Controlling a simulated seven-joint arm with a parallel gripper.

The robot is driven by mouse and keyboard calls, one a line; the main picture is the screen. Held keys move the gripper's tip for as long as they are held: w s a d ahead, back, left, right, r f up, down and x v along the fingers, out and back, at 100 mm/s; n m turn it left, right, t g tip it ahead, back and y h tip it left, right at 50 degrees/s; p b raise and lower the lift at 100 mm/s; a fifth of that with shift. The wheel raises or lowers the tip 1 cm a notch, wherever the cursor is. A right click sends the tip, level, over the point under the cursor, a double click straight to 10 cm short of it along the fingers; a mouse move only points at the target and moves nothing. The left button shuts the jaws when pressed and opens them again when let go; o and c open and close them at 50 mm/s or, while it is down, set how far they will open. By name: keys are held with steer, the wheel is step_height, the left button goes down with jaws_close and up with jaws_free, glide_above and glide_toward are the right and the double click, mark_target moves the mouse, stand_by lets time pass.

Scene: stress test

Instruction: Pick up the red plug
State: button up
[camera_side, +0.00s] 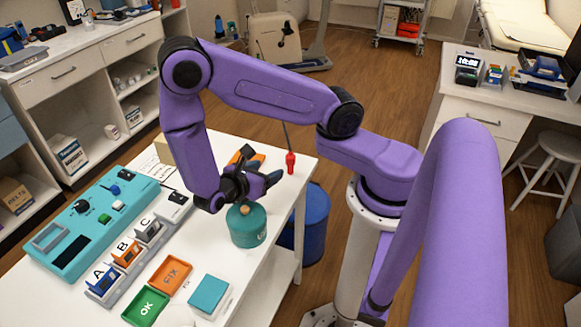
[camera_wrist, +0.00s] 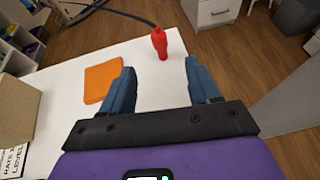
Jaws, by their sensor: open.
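The red plug (camera_side: 291,162) stands upright near the right corner of the white table (camera_side: 262,282). The red plug also shows in the wrist view (camera_wrist: 160,43), beyond my fingertips and between their lines. My gripper (camera_side: 262,181) is over the table, to the left of the plug in the side view. In the wrist view my gripper (camera_wrist: 163,75) has its two blue fingers wide apart with nothing between them. The plug is apart from both fingers.
An orange piece (camera_wrist: 103,79) lies flat left of my fingers in the wrist view. A teal canister (camera_side: 246,226) stands just below my gripper. A teal panel (camera_side: 85,222), orange tray (camera_side: 170,275) and green tray (camera_side: 145,307) lie leftward. A blue bin (camera_side: 312,222) is beside the table.

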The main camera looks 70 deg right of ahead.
mark_target(288, 158)
steer(key=x, duration=1.4)
steer(key=shift+w+d+f, duration=0.1)
steer(key=shift+d+f, duration=0.05)
steer(key=shift+d, duration=0.1)
steer(key=c, duration=1)
steer(key=shift+c, duration=0.2)
